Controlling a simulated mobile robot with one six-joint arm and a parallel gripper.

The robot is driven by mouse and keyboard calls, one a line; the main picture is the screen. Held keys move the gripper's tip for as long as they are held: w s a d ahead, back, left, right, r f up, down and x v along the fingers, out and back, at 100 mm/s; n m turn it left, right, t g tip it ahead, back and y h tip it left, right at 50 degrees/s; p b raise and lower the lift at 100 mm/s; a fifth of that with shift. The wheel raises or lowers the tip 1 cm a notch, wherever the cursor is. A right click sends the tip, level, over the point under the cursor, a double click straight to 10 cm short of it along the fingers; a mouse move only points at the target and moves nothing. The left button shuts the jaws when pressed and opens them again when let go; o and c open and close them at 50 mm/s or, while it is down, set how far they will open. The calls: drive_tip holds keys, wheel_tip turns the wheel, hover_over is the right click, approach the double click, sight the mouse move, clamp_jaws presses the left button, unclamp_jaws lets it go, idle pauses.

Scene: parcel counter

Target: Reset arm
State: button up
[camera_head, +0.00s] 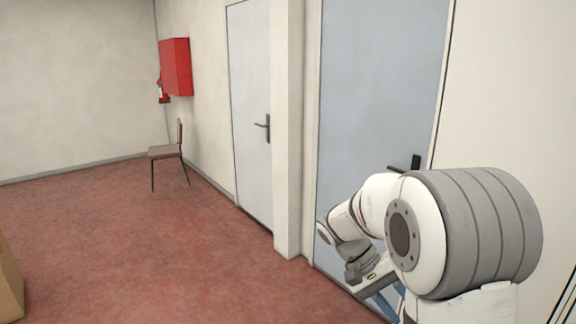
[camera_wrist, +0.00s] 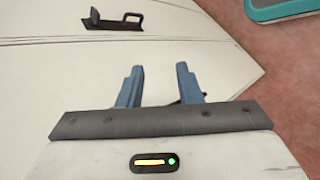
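My gripper (camera_wrist: 158,68) shows in the wrist view with its two blue fingers apart and nothing between them. In the head view my arm is folded at the lower right, in front of the blue-grey door (camera_head: 375,90). The gripper end hangs low there, and its fingertips are partly hidden by the arm. In the wrist view a pale panel with a dark bracket-like part (camera_wrist: 115,20) lies beyond the fingers; I cannot tell what it belongs to.
A second, paler door (camera_head: 250,100) stands left of a wall pillar (camera_head: 288,130). A chair (camera_head: 167,153) and a red wall box (camera_head: 176,67) are farther back. A cardboard-coloured box (camera_head: 9,285) is at the left edge. The red floor (camera_head: 130,240) between is clear. A teal-rimmed object (camera_wrist: 278,12) shows in the wrist view.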

drive_tip(key=s+a+r+n+t+y, duration=0.1)
drive_tip(key=s+a+t+y, duration=0.2)
drive_tip(key=s, duration=0.3)
drive_tip(key=s+a+r+n+t+y, duration=0.1)
drive_tip(key=s+a+t+y, duration=0.3)
drive_tip(key=s, duration=0.3)
drive_tip(key=shift+a+n+t+y, duration=0.3)
drive_tip(key=shift+n+t+y, duration=0.1)
drive_tip(key=shift+t, duration=0.5)
drive_tip(key=shift+r, duration=0.1)
